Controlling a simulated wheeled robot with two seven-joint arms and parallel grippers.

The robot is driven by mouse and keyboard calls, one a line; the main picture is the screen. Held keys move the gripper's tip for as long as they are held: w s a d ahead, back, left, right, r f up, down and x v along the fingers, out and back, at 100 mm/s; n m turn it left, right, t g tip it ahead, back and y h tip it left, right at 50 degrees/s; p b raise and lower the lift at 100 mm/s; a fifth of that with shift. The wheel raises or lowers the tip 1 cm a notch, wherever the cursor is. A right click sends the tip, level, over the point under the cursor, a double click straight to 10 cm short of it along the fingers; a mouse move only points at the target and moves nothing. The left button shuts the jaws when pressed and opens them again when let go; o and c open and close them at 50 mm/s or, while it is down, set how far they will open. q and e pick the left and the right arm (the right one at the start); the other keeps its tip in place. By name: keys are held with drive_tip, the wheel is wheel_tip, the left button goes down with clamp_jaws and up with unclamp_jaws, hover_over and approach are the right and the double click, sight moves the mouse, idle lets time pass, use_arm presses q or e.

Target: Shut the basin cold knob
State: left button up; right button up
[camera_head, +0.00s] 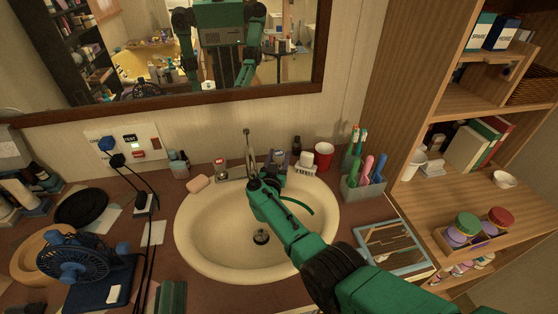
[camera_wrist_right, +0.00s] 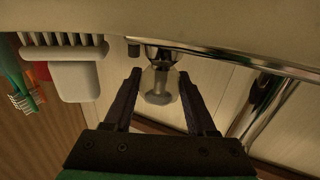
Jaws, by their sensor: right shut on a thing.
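The cream basin (camera_head: 205,240) is set in the brown counter, with a tall metal spout (camera_head: 248,148) at its back edge. A knob with a red mark (camera_head: 220,166) stands left of the spout. My right gripper (camera_head: 268,178) reaches over the basin to the right of the spout and hides much of what it holds. In the right wrist view, a clear knob on a metal base (camera_wrist_right: 160,86) sits between the two dark fingers of my right gripper (camera_wrist_right: 158,92), which is shut on it. My left gripper is not in view.
A soap bar (camera_head: 198,184) lies left of the basin. A red cup (camera_head: 324,155) and a holder with brushes (camera_head: 363,187) stand to the right. A blue fan (camera_head: 72,262) and cables crowd the left counter. Wooden shelves (camera_head: 480,100) rise at the right.

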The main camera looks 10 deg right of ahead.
drive_tip(key=shift+f+m+g+h+b, duration=0.15)
drive_tip(key=shift+m+g+h+b, duration=0.2)
drive_tip(key=shift+h, duration=0.25)
drive_tip(key=o, duration=1.4)
drive_tip(key=shift+w, duration=0.1)
